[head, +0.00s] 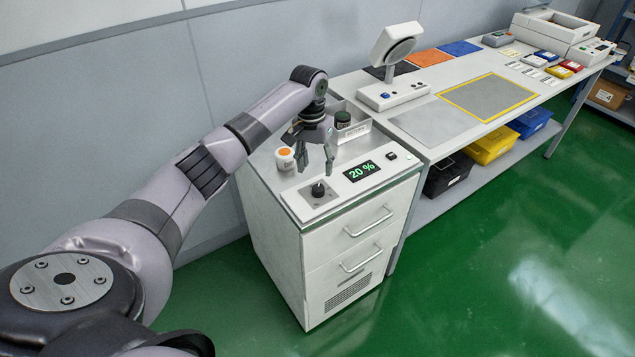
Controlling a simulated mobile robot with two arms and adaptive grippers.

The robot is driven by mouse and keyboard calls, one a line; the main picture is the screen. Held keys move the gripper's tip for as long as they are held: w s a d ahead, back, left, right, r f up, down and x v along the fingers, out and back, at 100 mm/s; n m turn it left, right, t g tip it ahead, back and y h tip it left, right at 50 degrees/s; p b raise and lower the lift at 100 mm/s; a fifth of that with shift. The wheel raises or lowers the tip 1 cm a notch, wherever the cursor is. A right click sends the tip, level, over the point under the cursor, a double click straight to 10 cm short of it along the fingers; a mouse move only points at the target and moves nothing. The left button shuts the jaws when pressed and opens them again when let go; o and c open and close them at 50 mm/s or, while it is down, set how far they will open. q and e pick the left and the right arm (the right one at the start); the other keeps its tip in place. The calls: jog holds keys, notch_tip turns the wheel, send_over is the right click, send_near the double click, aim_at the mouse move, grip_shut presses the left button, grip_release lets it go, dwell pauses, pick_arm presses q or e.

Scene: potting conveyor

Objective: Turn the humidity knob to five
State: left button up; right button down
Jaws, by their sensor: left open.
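The humidity knob (318,189) is a small black dial on a light panel on top of the white cabinet (335,240). A dark display (361,171) to its right reads "20 %" in green. The knob's own setting is too small to read. My left gripper (315,165) is open and empty, pointing down above and slightly behind the knob, apart from it. My right gripper is not in view.
A white jar with an orange lid (285,158) stands just left of the gripper. A dark-lidded jar (343,120) stands behind it. To the right is a workbench (425,125) with a magnifier-like device (395,60). Green floor in front is clear.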

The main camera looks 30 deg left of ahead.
aim_at(318, 187)
pick_arm(q)
jog(key=f, duration=0.7)
jog(key=shift+d+f+p, duration=0.3)
jog(key=shift+f+p, duration=0.05)
jog(key=shift+c, duration=0.2)
jog(key=c, duration=1.1)
